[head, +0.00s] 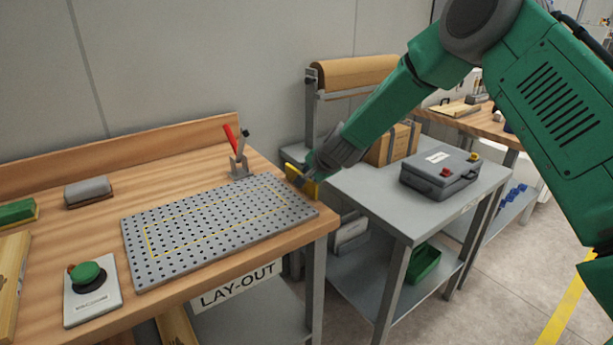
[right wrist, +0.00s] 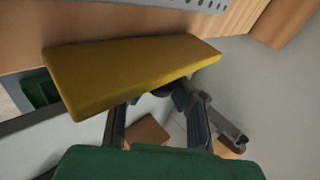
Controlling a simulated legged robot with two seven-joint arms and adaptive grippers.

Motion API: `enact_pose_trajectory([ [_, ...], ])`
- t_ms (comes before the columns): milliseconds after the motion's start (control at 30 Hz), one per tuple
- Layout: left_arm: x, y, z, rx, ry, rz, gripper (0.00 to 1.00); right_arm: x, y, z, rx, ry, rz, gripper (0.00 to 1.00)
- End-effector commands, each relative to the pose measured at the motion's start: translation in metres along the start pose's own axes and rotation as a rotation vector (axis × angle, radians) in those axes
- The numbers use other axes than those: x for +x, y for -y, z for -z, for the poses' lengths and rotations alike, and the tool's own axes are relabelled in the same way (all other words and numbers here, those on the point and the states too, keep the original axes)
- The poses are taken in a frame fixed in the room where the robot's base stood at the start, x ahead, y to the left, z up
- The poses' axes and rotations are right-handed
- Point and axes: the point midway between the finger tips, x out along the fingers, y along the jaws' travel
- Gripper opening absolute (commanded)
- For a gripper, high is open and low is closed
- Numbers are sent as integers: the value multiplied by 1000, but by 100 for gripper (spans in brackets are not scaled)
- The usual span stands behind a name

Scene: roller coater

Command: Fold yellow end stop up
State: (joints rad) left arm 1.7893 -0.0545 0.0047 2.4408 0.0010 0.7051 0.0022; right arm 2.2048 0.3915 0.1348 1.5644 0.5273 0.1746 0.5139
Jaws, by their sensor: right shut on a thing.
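The yellow end stop (head: 302,183) is at the right edge of the wooden workbench, just beyond the right end of the perforated plate. It looks tilted, and its exact angle is hard to tell. In the right wrist view it is a broad yellow slab (right wrist: 130,70) across the upper left and middle. My right gripper (head: 313,170) reaches it from the right and is shut on it. In the right wrist view the fingers run up to the slab's lower edge, and the slab hides their tips. My left gripper is not in view.
The perforated plate (head: 215,223) lies on the workbench (head: 205,168), with a red-handled clamp (head: 237,155) behind it. A green button box (head: 90,285) is at front left. A grey side table (head: 375,190) to the right carries a grey case (head: 440,172) and a cardboard box (head: 393,145).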

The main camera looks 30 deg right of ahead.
Motion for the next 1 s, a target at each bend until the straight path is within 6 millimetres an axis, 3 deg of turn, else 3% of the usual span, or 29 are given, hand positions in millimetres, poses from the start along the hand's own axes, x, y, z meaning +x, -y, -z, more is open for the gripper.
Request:
enact_pose_trajectory([
  [233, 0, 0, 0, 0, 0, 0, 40, -1, 0, 3, 2, -5, 0, 0],
  [300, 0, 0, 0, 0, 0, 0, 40, -1, 0, 3, 2, -4, 0, 32],
  [333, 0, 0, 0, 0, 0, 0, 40, 0, 0, 2, 2, -4, 0, 40],
  [700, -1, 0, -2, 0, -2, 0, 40, 0, 1, 0, 1, 0, -2, 40],
  [867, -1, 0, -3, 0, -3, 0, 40, -24, 1, 0, 2, 2, 0, 40],
  [1000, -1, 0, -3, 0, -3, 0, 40, -54, 1, 1, 3, 0, 1, 40],
])
